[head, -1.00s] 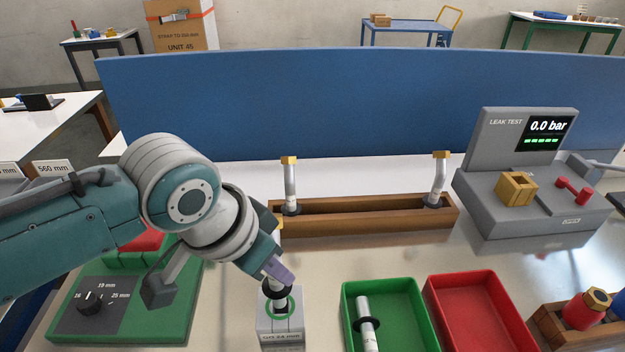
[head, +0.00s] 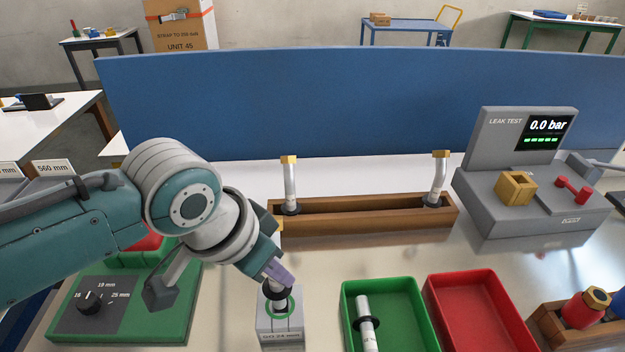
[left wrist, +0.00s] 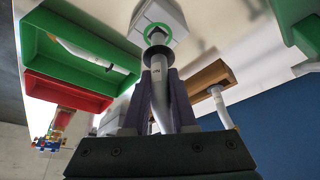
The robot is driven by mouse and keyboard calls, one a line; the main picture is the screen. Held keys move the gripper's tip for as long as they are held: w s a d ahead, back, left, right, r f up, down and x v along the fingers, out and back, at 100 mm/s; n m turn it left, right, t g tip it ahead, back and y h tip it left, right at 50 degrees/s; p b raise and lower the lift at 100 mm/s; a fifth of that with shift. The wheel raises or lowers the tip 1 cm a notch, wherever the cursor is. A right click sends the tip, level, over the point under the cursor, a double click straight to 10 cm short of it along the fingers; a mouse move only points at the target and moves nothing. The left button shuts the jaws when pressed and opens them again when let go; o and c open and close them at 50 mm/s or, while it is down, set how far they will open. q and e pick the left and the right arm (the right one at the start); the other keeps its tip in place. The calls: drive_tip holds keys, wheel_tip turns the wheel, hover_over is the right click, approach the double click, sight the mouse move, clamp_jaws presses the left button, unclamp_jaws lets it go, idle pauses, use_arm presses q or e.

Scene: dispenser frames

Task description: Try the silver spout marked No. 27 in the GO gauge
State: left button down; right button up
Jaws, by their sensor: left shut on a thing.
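My left gripper (head: 279,271) is shut on a silver spout (left wrist: 157,88) with a black collar, held upright at the GO gauge. The GO gauge (head: 280,322) is a grey block with a green ring on top. In the head view the collar (head: 279,291) is over the ring, and the fingers hide most of the spout. In the left wrist view the spout's end points at the ringed hole of the gauge (left wrist: 171,15); I cannot tell how far it is in. The spout's number is not readable. My right gripper is not in view.
A wooden rack (head: 365,225) behind holds two silver spouts with brass tips. A green tray (head: 405,317) with one spout and a red empty tray (head: 480,310) lie right of the gauge. A leak test unit (head: 530,190) stands at right, a green dial box (head: 125,305) at left.

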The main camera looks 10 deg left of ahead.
sight(273, 239)
use_arm(q)
drive_tip(key=shift+f+b, duration=1.8)
drive_tip(key=shift+f, duration=0.5)
idle(1.1)
drive_tip(key=shift+r+p, duration=2.55)
drive_tip(key=shift+p, duration=0.15)
wheel_tip(273, 239, up, 6)
drive_tip(key=p, duration=0.6)
drive_tip(key=shift+p, duration=0.3)
